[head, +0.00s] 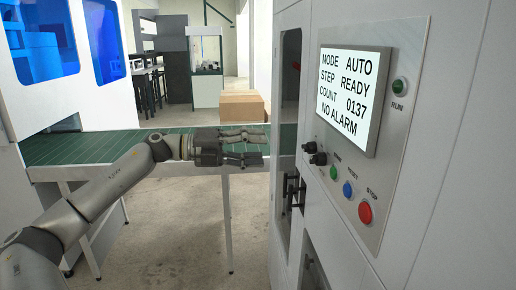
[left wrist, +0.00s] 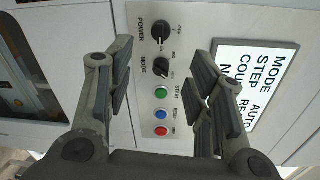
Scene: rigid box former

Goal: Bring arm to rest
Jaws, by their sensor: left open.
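My left gripper (head: 262,147) is open and empty, reaching in from the left with its fingers pointing right, towards the machine. In the head view it is in front of the green conveyor and left of the machine's control panel (head: 335,205). The left wrist view shows its two fingers (left wrist: 163,85) spread apart, with the panel's knobs and buttons seen between them. I see no contact with the panel. My right gripper is not in view.
The screen (head: 350,95) reads MODE AUTO, STEP READY, COUNT 0137, NO ALARM. The panel has black knobs (head: 315,153), a green button (head: 334,172), a blue button (head: 347,189) and a red button (head: 365,212). A green conveyor (head: 80,149) and cardboard boxes (head: 242,107) stand behind.

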